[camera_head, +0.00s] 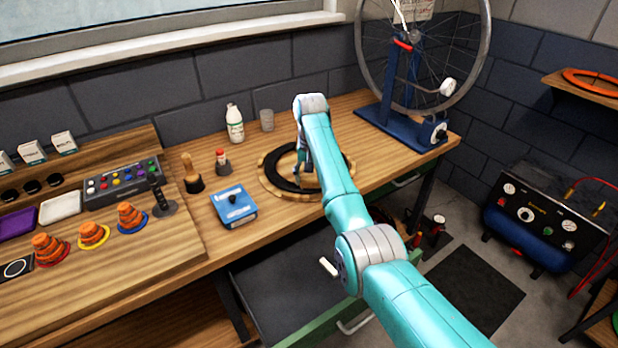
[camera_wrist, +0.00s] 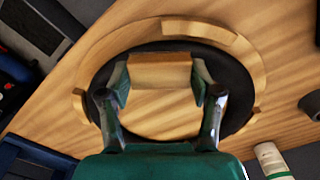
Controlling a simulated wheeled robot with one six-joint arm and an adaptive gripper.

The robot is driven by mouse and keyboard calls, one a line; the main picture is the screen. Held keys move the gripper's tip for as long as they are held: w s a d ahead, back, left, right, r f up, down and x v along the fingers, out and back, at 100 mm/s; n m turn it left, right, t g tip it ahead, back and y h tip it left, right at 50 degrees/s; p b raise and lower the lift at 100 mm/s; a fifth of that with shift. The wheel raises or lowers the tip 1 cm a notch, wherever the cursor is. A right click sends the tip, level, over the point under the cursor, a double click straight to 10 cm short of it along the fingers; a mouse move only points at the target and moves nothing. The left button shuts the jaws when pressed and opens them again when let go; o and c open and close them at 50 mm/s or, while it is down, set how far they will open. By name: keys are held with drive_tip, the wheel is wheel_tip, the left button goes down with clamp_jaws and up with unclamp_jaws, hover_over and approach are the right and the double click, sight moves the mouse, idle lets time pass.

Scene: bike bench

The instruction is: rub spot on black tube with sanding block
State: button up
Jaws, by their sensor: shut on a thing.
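The black tube (camera_head: 284,167) lies as a ring in a round wooden holder (camera_head: 266,185) on the bench. The tube also shows in the wrist view (camera_wrist: 239,90), around a bare wooden middle. My gripper (camera_head: 304,172) is over the ring, pointing down. In the wrist view my gripper (camera_wrist: 160,82) is shut on a tan sanding block (camera_wrist: 160,68), one finger at each end. The block overlaps the far stretch of the tube there; I cannot tell whether they touch. No spot on the tube can be made out; the block and fingers hide part of it.
A blue box (camera_head: 235,206) stands left of the ring, with a small red-topped jar (camera_head: 222,161) behind it. A white bottle (camera_head: 234,124) and grey cup (camera_head: 267,120) stand at the back. A wheel stand (camera_head: 405,133) is at the right.

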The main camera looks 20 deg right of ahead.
drive_tip(key=shift+a, duration=0.15)
drive_tip(key=shift+w+a, duration=0.2)
drive_tip(key=shift+a, duration=0.4)
drive_tip(key=shift+w+a, duration=0.15)
drive_tip(key=shift+a, duration=0.4)
drive_tip(key=shift+r, duration=3.5)
